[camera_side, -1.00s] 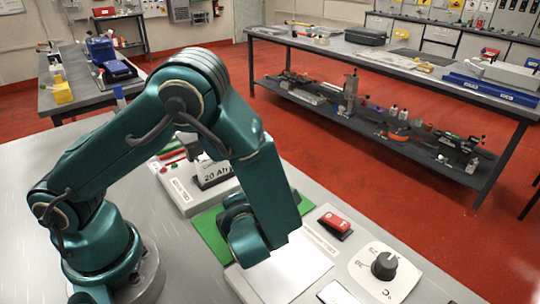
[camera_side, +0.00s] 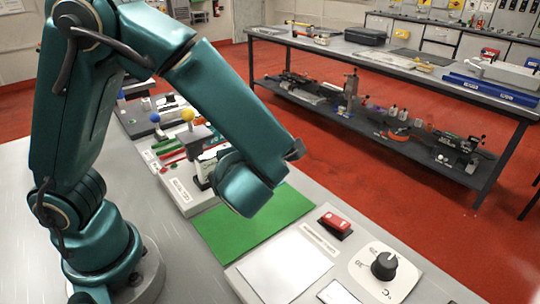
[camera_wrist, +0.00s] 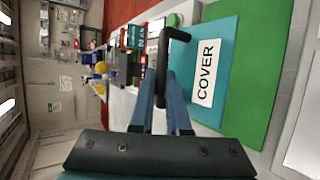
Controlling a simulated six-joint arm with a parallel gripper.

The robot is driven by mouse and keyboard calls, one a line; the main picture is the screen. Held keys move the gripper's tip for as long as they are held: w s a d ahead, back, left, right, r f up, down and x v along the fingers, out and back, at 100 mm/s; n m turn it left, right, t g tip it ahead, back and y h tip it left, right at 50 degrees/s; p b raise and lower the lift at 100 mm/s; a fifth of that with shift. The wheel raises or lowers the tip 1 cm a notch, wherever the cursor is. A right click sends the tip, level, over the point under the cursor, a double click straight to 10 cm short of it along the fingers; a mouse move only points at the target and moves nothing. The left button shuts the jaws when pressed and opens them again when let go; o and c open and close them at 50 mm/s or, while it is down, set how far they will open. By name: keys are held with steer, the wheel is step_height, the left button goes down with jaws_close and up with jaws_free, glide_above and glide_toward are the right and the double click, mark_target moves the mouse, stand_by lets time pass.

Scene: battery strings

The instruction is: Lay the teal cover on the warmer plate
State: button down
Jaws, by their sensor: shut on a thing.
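The teal cover (camera_wrist: 226,45) with a white COVER label and a black bar handle (camera_wrist: 175,33) shows in the wrist view. My gripper (camera_wrist: 163,82) has its two blue fingers closed together at the handle. In the side view my gripper's wrist (camera_side: 247,188) is over the far edge of the green mat (camera_side: 255,228), and the fingers and cover are hidden behind it. The green mat also shows beside the cover in the wrist view (camera_wrist: 262,60). A bare white plate (camera_side: 285,268), apparently the warmer plate, lies nearer the camera than the mat. Nothing covers it.
A red rocker switch (camera_side: 336,224) and a black dial (camera_side: 384,265) stand right of the white plate. Battery gear with red and green strips and a yellow ball (camera_side: 188,115) stands behind my gripper. The visible part of the mat is clear.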

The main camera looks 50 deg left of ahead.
steer(key=shift+r, duration=0.3)
steer(key=shift+s+n+g, duration=0.3)
steer(key=shift+n+g, duration=0.1)
steer(key=s+d+f+n+g+h, duration=0.1)
steer(key=s+d+n+g, duration=0.1)
steer(key=s+n+g, duration=0.1)
steer(key=s+d+f+n+g+h, duration=0.1)
steer(key=s+d+n+g, duration=0.1)
steer(key=s+n+g, duration=0.2)
steer(key=s+d+f+n+g, duration=0.2)
steer(key=s+n+g, duration=0.2)
steer(key=n+g, duration=0.2)
steer(key=shift+d+n+h, duration=0.25)
steer(key=shift+n+h, duration=0.15)
steer(key=shift+n, duration=0.1)
steer(key=d+r+n+g+h, duration=0.2)
steer(key=d+n+g+h, duration=0.1)
steer(key=d+n+h, duration=0.7)
steer(key=w+r+n+t+h, duration=0.3)
steer(key=w+n+t+h, duration=0.3)
steer(key=w+n, duration=0.5)
steer(key=shift+w+d+r+h, duration=0.25)
steer(key=shift+w+h, duration=0.3)
steer(key=shift+h, duration=0.65)
